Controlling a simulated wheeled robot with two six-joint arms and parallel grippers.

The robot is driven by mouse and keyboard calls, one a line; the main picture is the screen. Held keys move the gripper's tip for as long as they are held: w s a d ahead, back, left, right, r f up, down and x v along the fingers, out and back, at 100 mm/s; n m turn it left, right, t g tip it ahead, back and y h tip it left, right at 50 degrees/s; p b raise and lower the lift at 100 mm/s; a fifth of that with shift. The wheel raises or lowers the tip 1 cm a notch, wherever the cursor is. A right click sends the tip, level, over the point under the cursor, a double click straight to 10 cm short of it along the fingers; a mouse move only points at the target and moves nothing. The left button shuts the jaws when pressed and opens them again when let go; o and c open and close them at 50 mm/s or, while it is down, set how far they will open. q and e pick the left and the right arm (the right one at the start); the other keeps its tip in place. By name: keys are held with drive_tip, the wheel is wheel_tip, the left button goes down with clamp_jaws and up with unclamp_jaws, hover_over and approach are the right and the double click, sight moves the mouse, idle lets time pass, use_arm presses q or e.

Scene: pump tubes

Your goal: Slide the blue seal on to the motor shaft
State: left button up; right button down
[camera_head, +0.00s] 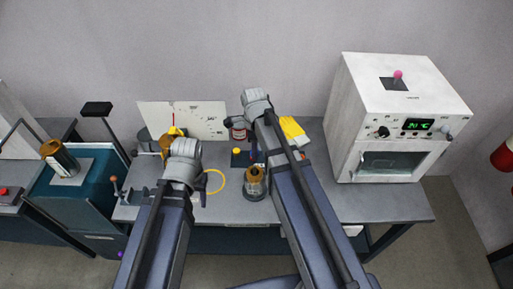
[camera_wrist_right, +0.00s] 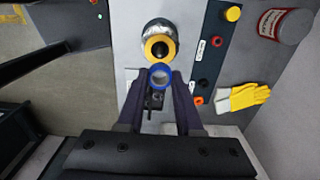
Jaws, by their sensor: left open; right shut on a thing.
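The blue seal (camera_wrist_right: 160,76) is a ring held between the fingertips of my right gripper (camera_wrist_right: 161,80) in the right wrist view. I cannot make the seal out in the head view. The motor (camera_wrist_right: 159,43) has a silver body and an orange top with a dark centre, where the shaft is. It also stands on the bench in the head view (camera_head: 255,184). In the wrist view the seal appears just below the dark centre, overlapping the orange rim; its height above it is unclear. My right gripper (camera_head: 254,150) shows above the motor. My left gripper (camera_head: 203,198) is open and empty.
A control box (camera_wrist_right: 212,55) with a yellow button (camera_wrist_right: 233,13) stands beside the motor. A yellow loop (camera_head: 222,181) is near my left gripper. A white oven (camera_head: 390,120) fills the right bench end.

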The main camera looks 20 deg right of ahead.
drive_tip(key=shift+f+b, duration=2.9)
drive_tip(key=shift+f+b, duration=1.4)
drive_tip(key=shift+c, duration=2.4)
unclamp_jaws()
drive_tip(key=shift+r, duration=0.15)
wheel_tip(320, 180, up, 8)
drive_tip(key=p, duration=0.8)
drive_tip(key=shift+f, duration=0.2)
